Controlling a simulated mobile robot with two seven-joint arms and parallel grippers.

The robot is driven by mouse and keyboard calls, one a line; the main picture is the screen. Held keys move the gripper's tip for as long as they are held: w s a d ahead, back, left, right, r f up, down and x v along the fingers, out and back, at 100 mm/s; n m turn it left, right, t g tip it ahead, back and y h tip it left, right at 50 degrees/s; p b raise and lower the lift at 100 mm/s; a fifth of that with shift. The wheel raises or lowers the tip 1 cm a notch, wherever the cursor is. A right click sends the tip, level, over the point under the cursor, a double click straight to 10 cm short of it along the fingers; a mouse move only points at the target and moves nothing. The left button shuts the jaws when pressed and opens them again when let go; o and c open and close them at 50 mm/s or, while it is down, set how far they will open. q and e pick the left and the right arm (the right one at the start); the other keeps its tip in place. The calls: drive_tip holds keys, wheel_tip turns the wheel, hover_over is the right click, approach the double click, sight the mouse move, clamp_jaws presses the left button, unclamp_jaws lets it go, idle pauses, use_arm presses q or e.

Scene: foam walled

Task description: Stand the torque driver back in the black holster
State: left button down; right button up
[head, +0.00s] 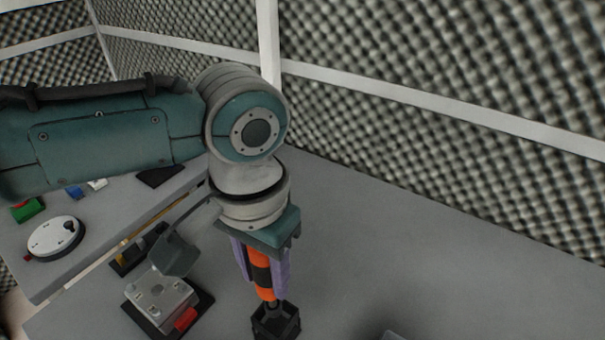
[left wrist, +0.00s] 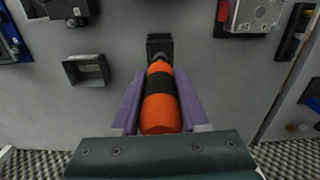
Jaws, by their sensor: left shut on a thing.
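The torque driver (head: 260,262) has an orange handle with a black band and a dark shaft at its lower end. My left gripper (head: 265,284) is shut on the handle, with a purple finger on each side, and holds it nearly upright. The black holster (head: 276,325) stands on the grey table directly below. The driver's dark lower end is at the holster's mouth; how deep it sits I cannot tell. In the left wrist view the driver (left wrist: 160,105) points toward the holster (left wrist: 159,42), whose inside is mostly hidden. My right gripper is not in view.
A metal fixture with a red part (head: 160,300) stands on a black base left of the holster. A round white device (head: 54,238) and a green block (head: 27,209) lie farther left. The left wrist view shows a small dark tray (left wrist: 87,70). The table right of the holster is mostly clear; foam walls stand behind.

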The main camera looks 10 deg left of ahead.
sight(270, 308)
use_arm(q)
drive_tip(key=shift+r, duration=0.1)
idle(0.6)
drive_tip(key=shift+f+b, duration=3.35)
drive_tip(key=shift+f, duration=1.45)
drive_tip(key=shift+c, duration=1.7)
unclamp_jaws()
drive_tip(key=shift+r, duration=0.15)
wheel_tip(270, 308, up, 9)
drive_tip(key=shift+r+p, duration=0.1)
drive_tip(key=shift+p, duration=1.15)
drive_tip(key=shift+r, duration=0.3)
